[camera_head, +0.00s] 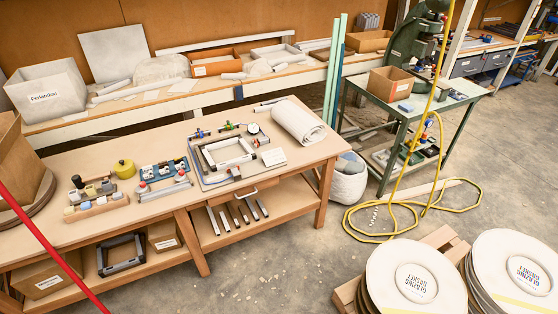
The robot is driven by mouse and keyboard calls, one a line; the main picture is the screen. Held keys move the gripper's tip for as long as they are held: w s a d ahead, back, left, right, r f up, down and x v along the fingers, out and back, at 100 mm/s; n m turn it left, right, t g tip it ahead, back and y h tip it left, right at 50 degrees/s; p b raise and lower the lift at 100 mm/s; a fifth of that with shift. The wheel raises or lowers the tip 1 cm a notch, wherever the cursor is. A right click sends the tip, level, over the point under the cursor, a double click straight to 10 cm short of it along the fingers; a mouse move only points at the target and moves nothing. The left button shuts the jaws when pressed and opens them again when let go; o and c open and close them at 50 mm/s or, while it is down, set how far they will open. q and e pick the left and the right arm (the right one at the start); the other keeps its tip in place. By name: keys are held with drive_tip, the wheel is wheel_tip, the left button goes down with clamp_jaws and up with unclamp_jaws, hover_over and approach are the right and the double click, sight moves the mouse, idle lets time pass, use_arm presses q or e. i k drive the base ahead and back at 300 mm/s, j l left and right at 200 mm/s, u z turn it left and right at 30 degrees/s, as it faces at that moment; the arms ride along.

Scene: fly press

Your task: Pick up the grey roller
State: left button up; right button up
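No gripper of mine shows in the head view. A thick pale grey-white roll (299,123) lies on its side at the right end of the wooden workbench (150,226); it is the largest roll-shaped thing in view. I cannot tell whether it is the grey roller, and no other thing is clearly a grey roller. Left of the roll, a rectangular metal frame (227,153) lies on a grey board with small clamps around it. A white block (273,157) lies between the frame and the roll.
Small tool racks (95,197) and a yellow round container (125,168) stand on the bench's left half. A red bar (50,247) crosses the lower left. A yellow hose (395,205) loops on the floor. Stacked white discs (415,277) stand at the lower right.

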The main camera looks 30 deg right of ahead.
sight(183, 166)
drive_tip(key=i+j, duration=0.15)
drive_tip(key=i, duration=0.5)
drive_tip(key=i+j, duration=0.2)
drive_tip(key=i, duration=0.45)
